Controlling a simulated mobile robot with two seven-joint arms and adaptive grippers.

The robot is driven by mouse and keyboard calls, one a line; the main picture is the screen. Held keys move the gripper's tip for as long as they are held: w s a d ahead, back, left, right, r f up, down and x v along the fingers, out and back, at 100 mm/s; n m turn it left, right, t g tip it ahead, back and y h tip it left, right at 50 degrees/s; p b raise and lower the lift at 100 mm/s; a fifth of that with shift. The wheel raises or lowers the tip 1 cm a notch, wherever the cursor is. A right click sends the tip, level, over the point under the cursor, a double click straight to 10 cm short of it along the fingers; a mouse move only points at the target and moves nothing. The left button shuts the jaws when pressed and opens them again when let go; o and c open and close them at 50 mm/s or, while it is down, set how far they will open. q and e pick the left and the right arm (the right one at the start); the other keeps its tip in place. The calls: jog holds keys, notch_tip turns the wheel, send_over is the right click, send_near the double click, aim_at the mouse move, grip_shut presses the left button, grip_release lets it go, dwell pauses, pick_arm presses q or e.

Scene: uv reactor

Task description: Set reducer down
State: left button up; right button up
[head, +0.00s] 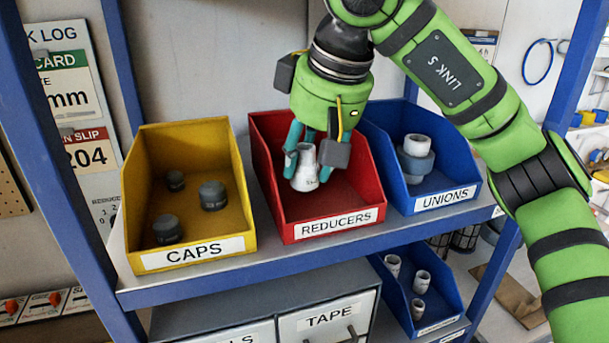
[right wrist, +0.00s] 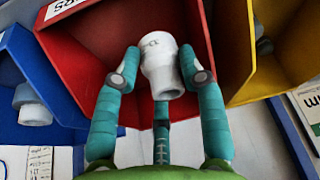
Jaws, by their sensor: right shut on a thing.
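A white reducer (head: 306,168) is held in my right gripper (head: 308,160), inside the opening of the red REDUCERS bin (head: 333,212). The teal fingers are shut around the reducer on its sides. In the right wrist view the reducer (right wrist: 160,65) sits between the fingertips (right wrist: 158,72), its open end toward the camera, with the red bin (right wrist: 105,45) behind it. I cannot tell whether the reducer touches the bin floor. No other reducer shows in the red bin. My left gripper is not in view.
A yellow CAPS bin (head: 243,205) with grey caps stands left of the red bin. A blue UNIONS bin (head: 470,187) with a grey union (head: 416,160) stands right. All sit on a blue-edged shelf (head: 300,268); a lower blue bin (head: 440,300) holds white fittings.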

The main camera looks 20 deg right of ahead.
aim_at(306, 184)
jog(key=shift+w+a+f, duration=0.15)
jog(key=shift+w+f, duration=0.25)
jog(key=shift+w, duration=0.15)
notch_tip(306, 184, down, 3)
jog(key=shift+s+f+p, duration=0.1)
jog(key=shift+s+p, duration=0.05)
jog(key=shift+p, duration=0.65)
jog(key=shift+f, duration=0.25)
jog(key=o, duration=0.6)
jog(key=shift+f, duration=0.15)
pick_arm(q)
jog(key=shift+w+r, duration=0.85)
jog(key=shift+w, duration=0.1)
pick_arm(e)
jog(key=shift+o, duration=0.9)
